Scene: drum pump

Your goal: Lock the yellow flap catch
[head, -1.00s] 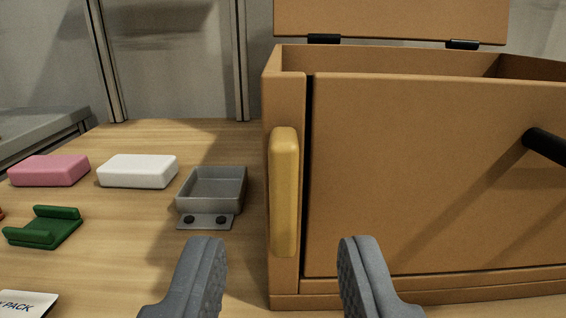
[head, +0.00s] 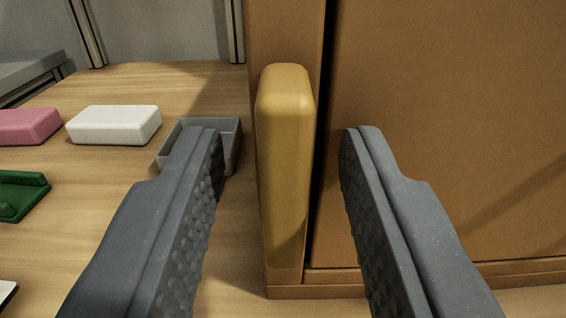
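The yellow flap catch (head: 285,170) is an upright bar with rounded ends on the left edge of the brown box's front. It stands vertical beside the dark gap at the edge of the front panel (head: 440,120). My gripper (head: 282,135) is open, with one grey finger to the left of the catch and one to the right. The catch shows between the fingers, with room on both sides. Neither finger appears to touch it. The top of the box is out of view.
Left of the box, a grey tray (head: 232,150) lies partly behind my left finger. A white block (head: 114,125), a pink block (head: 25,126) and a green part (head: 22,193) lie on the wooden table (head: 90,240).

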